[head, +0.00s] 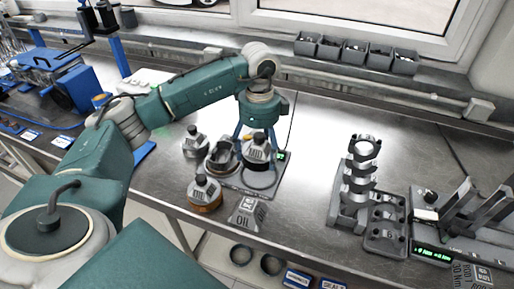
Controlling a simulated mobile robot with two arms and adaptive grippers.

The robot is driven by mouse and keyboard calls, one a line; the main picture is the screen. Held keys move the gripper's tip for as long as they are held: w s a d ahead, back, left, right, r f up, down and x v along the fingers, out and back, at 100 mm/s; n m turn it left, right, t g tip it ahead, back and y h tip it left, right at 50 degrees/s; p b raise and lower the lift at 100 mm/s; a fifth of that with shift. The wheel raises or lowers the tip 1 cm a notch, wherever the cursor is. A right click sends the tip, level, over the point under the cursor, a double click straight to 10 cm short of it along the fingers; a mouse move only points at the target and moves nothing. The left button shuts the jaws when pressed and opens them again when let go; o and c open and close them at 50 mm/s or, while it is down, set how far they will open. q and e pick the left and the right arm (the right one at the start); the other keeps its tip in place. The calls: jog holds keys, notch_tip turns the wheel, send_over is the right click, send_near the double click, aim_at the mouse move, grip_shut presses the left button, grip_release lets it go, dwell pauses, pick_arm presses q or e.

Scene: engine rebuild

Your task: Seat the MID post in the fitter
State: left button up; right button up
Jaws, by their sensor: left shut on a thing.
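My left gripper (249,135) comes down over the bench and is shut on the grey, black-topped post marked MID (258,155). The MID post is upright, above or at a round metal cup (260,179) on a flat plate with a small green display (282,156). I take this for the fitter; whether the post touches the cup cannot be told. Two similar grey posts stand nearby: one at the back left (194,146), and one in front on an amber-brown round base (204,194). My right gripper is not in view.
An open dark metal cup (222,157) stands just left of the MID post. A grey block marked OIL (246,215) sits at the front edge. A crankshaft-like part (360,180) stands on the right, beside a grey holed tray (384,228). The bench between is clear.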

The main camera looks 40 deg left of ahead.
pick_arm(q)
jog(key=shift+w+d+f+b, duration=0.15)
jog(key=shift+f+b, duration=0.25)
jog(key=shift+f, duration=0.2)
jog(key=shift+f+b, duration=0.3)
jog(key=shift+f, duration=0.1)
jog(key=shift+f+b, duration=0.55)
jog(key=shift+f, duration=0.15)
jog(key=shift+f+b, duration=0.3)
jog(key=shift+f, duration=0.2)
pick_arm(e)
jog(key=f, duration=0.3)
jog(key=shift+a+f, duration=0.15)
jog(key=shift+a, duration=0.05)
pick_arm(q)
jog(key=shift+f, duration=0.1)
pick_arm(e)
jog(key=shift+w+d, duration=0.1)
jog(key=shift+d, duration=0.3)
pick_arm(q)
jog(key=shift+f, duration=0.2)
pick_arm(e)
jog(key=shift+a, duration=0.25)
